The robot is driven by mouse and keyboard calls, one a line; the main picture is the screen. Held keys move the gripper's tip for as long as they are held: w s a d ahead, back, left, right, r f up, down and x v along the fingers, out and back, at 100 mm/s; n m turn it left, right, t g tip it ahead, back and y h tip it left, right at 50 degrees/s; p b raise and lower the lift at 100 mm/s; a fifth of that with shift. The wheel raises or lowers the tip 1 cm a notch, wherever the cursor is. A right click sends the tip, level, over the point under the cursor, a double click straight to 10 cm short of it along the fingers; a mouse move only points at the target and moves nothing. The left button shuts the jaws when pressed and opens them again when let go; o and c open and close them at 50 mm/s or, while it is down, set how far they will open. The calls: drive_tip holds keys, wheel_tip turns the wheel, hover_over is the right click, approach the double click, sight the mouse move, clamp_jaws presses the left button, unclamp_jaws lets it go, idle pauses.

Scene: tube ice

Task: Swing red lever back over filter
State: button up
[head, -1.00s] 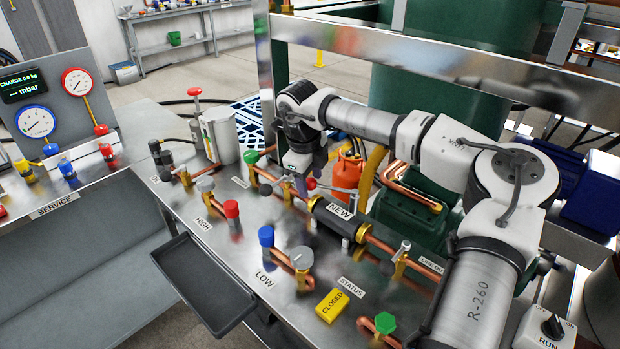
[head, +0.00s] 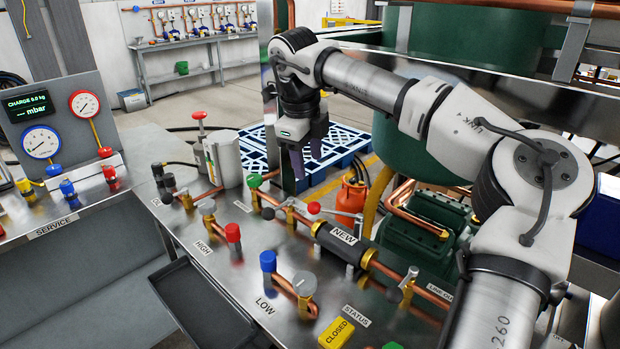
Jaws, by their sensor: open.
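The red lever's round red knob (head: 314,208) shows just behind the left end of the filter, with a thin metal rod beside it. The filter (head: 338,243) is a black cylinder labelled NEW, set in the copper pipe line between brass fittings. Which way the lever's rod is turned about its pivot is hard to tell at this size. My gripper (head: 306,160) is open and empty, pointing down with its purple fingers above and behind the red knob. It is apart from the knob, and nothing shows between the fingers.
Green-handled (head: 254,181), red-capped (head: 232,232) and blue-capped valves (head: 268,261) stand around the pipe line. A dark tray (head: 205,305) hangs at the bench's left edge. A metal frame rail rises behind the bench.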

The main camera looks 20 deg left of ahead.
sight(335, 212)
drive_tip(key=shift+s+r, duration=0.1)
drive_tip(key=shift+r, duration=0.35)
drive_tip(key=shift+c, duration=0.4)
